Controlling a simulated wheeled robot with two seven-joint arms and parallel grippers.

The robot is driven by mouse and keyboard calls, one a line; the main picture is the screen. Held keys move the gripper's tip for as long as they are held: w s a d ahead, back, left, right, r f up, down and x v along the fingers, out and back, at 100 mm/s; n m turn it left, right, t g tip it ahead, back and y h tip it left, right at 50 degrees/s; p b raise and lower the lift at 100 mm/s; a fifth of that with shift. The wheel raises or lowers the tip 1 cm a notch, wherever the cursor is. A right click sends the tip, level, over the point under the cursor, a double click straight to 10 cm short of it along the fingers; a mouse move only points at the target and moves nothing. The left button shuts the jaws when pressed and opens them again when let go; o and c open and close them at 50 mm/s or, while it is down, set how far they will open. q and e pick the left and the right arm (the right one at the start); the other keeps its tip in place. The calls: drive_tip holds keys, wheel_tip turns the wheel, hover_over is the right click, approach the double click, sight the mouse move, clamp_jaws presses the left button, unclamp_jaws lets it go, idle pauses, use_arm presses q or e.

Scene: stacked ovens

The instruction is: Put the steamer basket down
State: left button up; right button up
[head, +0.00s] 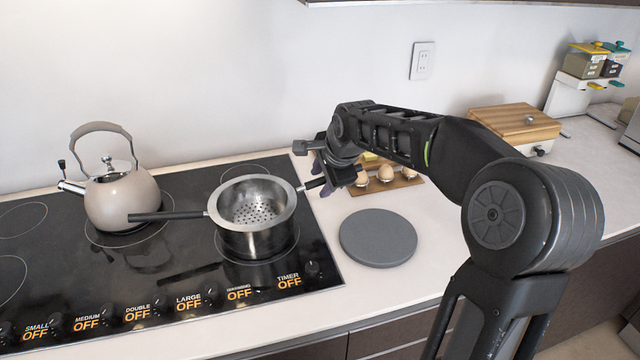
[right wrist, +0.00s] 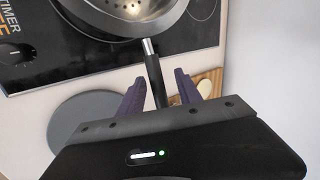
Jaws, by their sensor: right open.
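The steamer basket (head: 253,211), a metal bowl with a perforated bottom, sits level inside a steel pot (head: 258,241) on the cooktop. It also shows at the top of the right wrist view (right wrist: 125,12). A dark handle with a metal neck (right wrist: 149,48) runs from the rim toward my right gripper (head: 318,176). The right gripper is open. In the right wrist view its two purple fingers (right wrist: 159,78) stand on either side of the handle, with gaps visible. Another long black handle (head: 168,215) points left. My left gripper is not in view.
A beige kettle (head: 118,200) stands on the cooktop (head: 120,270) left of the pot. A round grey mat (head: 378,238) lies bare on the counter. A wooden tray with eggs (head: 405,181) is behind my right gripper. A wooden box (head: 515,122) stands farther right.

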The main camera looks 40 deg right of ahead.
drive_tip(key=v, duration=0.9)
drive_tip(key=shift+s+r+b, duration=0.15)
drive_tip(key=shift+r+b, duration=0.1)
drive_tip(key=shift+b, duration=0.05)
drive_tip(key=shift+a, duration=0.1)
